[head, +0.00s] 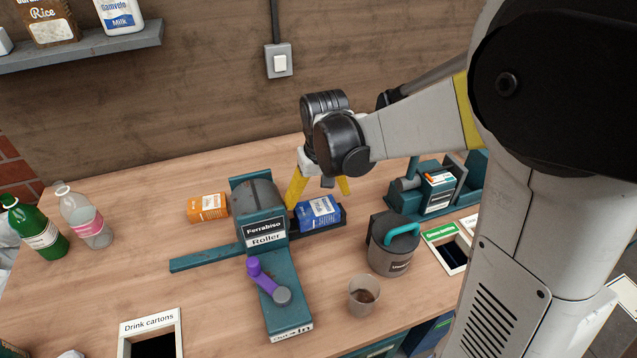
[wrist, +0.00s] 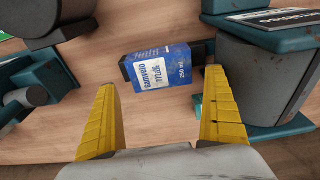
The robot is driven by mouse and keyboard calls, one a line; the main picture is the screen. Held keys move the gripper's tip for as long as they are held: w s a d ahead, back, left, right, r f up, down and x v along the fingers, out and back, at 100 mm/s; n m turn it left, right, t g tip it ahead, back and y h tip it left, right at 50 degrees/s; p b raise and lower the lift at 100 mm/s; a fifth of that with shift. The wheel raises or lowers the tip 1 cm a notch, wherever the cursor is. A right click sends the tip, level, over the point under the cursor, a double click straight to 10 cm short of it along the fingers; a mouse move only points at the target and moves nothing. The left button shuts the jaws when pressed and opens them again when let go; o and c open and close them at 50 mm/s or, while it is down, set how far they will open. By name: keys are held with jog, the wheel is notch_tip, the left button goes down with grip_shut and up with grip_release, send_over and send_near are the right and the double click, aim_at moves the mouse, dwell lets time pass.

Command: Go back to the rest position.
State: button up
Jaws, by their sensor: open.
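A blue milk carton (head: 318,213) lies on the dark tray at the right of the roller machine (head: 262,215). The carton also shows in the wrist view (wrist: 160,72), beyond the fingertips and apart from them. The arm reaches in from the right.
An orange carton (head: 207,207) lies left of the roller. A grey pot with a teal handle (head: 390,250) and a clear cup (head: 362,296) stand at the right. Bottles (head: 85,215) stand at the far left. A drink cartons opening (head: 151,325) is at the front. A shelf (head: 85,47) hangs upper left.

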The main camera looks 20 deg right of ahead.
notch_tip(320, 180, up, 7)
jog(key=s, duration=0.1)
jog(key=s+r+t, duration=0.2)
jog(key=s+t, duration=0.3)
jog(key=s, duration=1)
jog(key=shift+r+t, duration=0.3)
